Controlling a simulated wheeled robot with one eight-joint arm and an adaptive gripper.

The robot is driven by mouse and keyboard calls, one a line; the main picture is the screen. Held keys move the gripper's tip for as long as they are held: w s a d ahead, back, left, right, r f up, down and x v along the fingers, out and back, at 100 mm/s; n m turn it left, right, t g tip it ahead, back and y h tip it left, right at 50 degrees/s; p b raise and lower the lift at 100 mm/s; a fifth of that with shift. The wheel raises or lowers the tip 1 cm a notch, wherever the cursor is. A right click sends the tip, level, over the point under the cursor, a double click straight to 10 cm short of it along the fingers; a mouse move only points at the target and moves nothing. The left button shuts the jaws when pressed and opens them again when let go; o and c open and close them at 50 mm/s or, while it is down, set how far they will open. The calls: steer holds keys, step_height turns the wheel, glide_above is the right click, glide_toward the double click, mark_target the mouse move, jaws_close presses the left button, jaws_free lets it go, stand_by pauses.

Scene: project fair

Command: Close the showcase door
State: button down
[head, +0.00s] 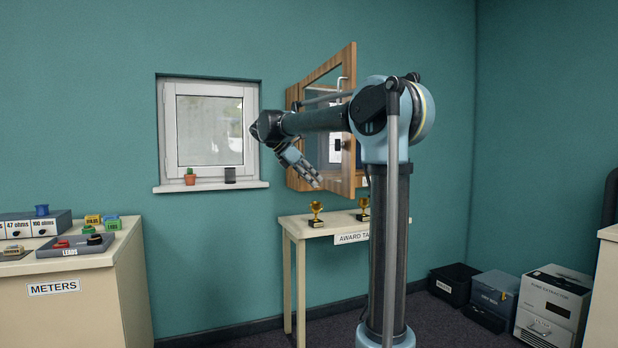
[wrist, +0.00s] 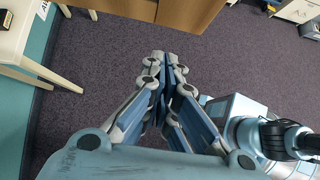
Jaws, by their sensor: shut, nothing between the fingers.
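The showcase is a wood-framed wall cabinet, and its door (head: 349,120) stands open, swung out from the wall. A metal bar handle (head: 341,82) shows near the door's upper part. My arm crosses in front of the showcase and hides part of it. My gripper (head: 317,184) is shut and empty, pointing down and to the right near the lower part of the showcase. Whether it touches the wood I cannot tell. In the wrist view my closed fingers (wrist: 166,60) point toward brown wood (wrist: 190,14) at the top edge, with a gap between.
Below the showcase is the award table (head: 290,224) with two gold trophies (head: 316,213). A window (head: 209,128) with a small plant (head: 190,176) is left of it. A meters bench (head: 60,285) stands at far left. Boxes (head: 494,291) sit on the floor at right.

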steer(key=w+d+f, duration=0.1)
steer(key=d+f, duration=0.2)
steer(key=d, duration=0.4)
steer(key=shift+w+d+f, duration=0.2)
steer(key=shift+w+f, duration=0.05)
steer(key=shift+w, duration=0.05)
